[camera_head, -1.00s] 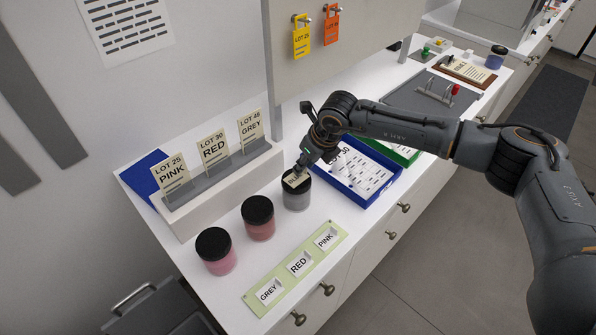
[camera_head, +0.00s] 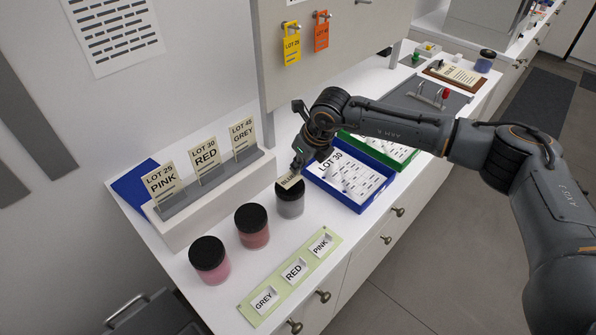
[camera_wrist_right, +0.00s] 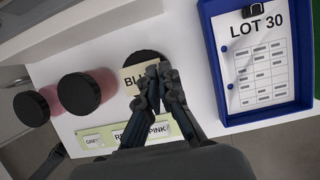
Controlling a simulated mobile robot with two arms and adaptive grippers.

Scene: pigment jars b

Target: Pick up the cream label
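The cream label (camera_head: 289,181), lettered BLU with the rest covered by a finger, is at the black lid of the grey jar (camera_head: 290,203). In the right wrist view the cream label (camera_wrist_right: 136,78) lies in front of the dark lid, its right part between my fingertips. My right gripper (camera_head: 297,170) is above that jar, with its fingers close together on the label; the wrist view shows the fingertips (camera_wrist_right: 158,72) too. The label looks slightly raised from the lid, but I cannot tell the exact gap. My left gripper is not in view.
A red jar (camera_head: 252,230) and a pink jar (camera_head: 209,264) stand to the left. A green strip (camera_head: 279,292) with GREY, RED and PINK tags lies in front. A rack (camera_head: 205,186) of lot cards stands behind. A blue LOT 30 tray (camera_head: 357,208) is close on the right.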

